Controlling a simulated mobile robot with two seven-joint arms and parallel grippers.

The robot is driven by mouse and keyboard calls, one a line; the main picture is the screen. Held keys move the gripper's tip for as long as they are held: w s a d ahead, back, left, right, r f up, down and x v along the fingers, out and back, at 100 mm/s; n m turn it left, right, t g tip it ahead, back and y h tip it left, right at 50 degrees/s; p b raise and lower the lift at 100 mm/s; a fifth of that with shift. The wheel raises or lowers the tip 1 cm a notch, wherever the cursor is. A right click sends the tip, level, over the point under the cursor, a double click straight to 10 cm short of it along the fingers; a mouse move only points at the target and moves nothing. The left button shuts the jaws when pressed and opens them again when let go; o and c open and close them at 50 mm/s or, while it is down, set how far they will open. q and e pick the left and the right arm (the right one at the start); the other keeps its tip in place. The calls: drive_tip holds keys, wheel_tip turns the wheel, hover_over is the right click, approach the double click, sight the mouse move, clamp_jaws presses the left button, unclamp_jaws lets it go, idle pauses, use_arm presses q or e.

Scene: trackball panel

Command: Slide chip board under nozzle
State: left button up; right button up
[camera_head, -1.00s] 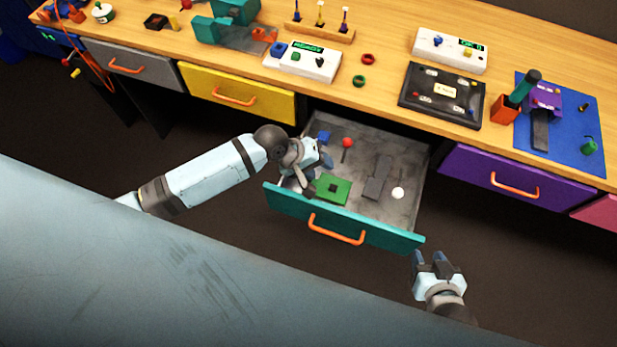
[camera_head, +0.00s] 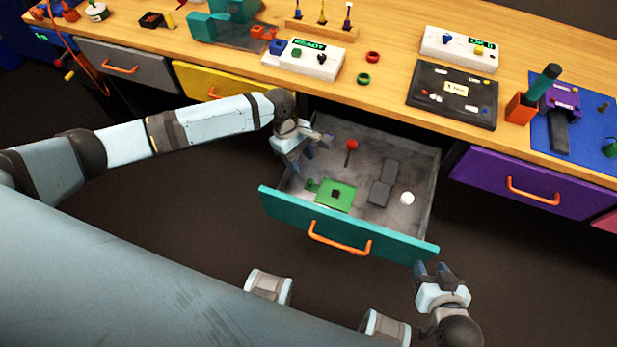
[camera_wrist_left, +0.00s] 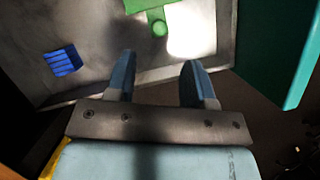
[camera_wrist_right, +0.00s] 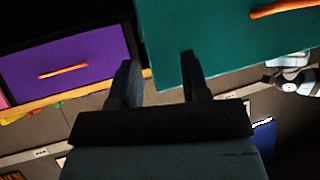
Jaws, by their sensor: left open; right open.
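The chip board, a green square with a dark chip (camera_head: 335,195), lies flat in the open teal drawer, near its front left. A small green knob (camera_head: 312,185) is at its left edge. Both show at the top of the left wrist view, the board (camera_wrist_left: 148,5) partly cut off and the knob (camera_wrist_left: 160,28) in front of the fingers. My left gripper (camera_head: 308,153) is open and empty over the drawer's back left, apart from the board. My right gripper (camera_head: 430,269) is open and empty outside the drawer's front right corner. I cannot tell which part is the nozzle.
The drawer (camera_head: 345,230) also holds a red ball-topped stick (camera_head: 351,147), a grey block (camera_head: 382,184) and a white ball (camera_head: 407,198). A blue block (camera_wrist_left: 63,60) shows in the left wrist view. On the bench are a teal machine (camera_head: 212,27), white panels and a purple device (camera_head: 563,100).

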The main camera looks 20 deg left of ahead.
sight(310, 181)
use_arm(q)
drive_tip(key=b+x, duration=0.1)
drive_tip(key=x, duration=0.6)
drive_tip(key=shift+d+f, duration=0.1)
drive_tip(key=shift+f, duration=0.1)
clamp_jaws()
